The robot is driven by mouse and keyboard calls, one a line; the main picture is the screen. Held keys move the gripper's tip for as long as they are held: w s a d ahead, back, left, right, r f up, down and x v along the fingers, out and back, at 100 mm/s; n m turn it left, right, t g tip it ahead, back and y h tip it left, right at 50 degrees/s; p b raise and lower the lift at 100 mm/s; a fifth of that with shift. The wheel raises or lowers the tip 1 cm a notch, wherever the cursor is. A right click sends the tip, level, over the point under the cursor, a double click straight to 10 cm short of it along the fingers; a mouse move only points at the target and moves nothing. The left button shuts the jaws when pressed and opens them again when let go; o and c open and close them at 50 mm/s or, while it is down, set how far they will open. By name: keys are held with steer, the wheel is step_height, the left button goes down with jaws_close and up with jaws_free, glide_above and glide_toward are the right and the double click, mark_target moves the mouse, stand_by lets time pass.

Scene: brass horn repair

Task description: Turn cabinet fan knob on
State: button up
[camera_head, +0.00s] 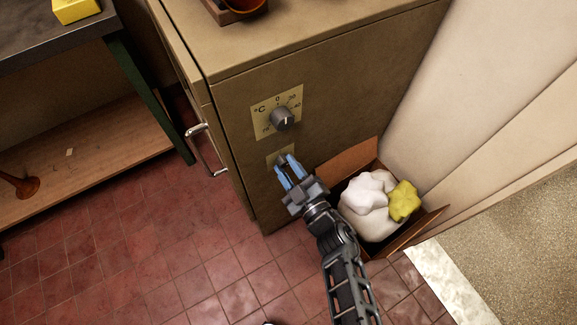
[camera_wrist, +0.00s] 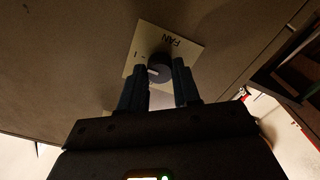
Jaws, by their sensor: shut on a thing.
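The fan knob (camera_wrist: 159,63) is a dark round knob on a pale plate (camera_wrist: 187,55) marked "FAN", set in the side of the tan cabinet (camera_head: 340,75). A light pointer mark shows on the knob in the wrist view; its exact setting is hard to tell. In the head view the fan plate (camera_head: 273,155) sits below the temperature dial, and my gripper hides most of the knob. My gripper (camera_head: 286,166) has its blue fingers on either side of the fan knob and is shut on it. The dark fingers also show in the wrist view (camera_wrist: 157,78).
A temperature dial (camera_head: 282,119) marked in °C sits just above. A metal handle (camera_head: 206,150) sticks out at the cabinet's left. An open cardboard box (camera_head: 413,232) with white and yellow crumpled stuff (camera_head: 368,193) stands close to the right of my arm. Red floor tiles (camera_head: 140,265) are clear at left.

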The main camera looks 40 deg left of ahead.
steer(key=shift+d+f, duration=0.1)
stand_by(0.3)
steer(key=o, duration=1.1)
steer(key=shift+c, duration=0.2)
steer(key=p+v, duration=0.2)
steer(key=v, duration=0.5)
steer(key=shift+s+d, duration=0.15)
steer(key=shift+d, duration=0.15)
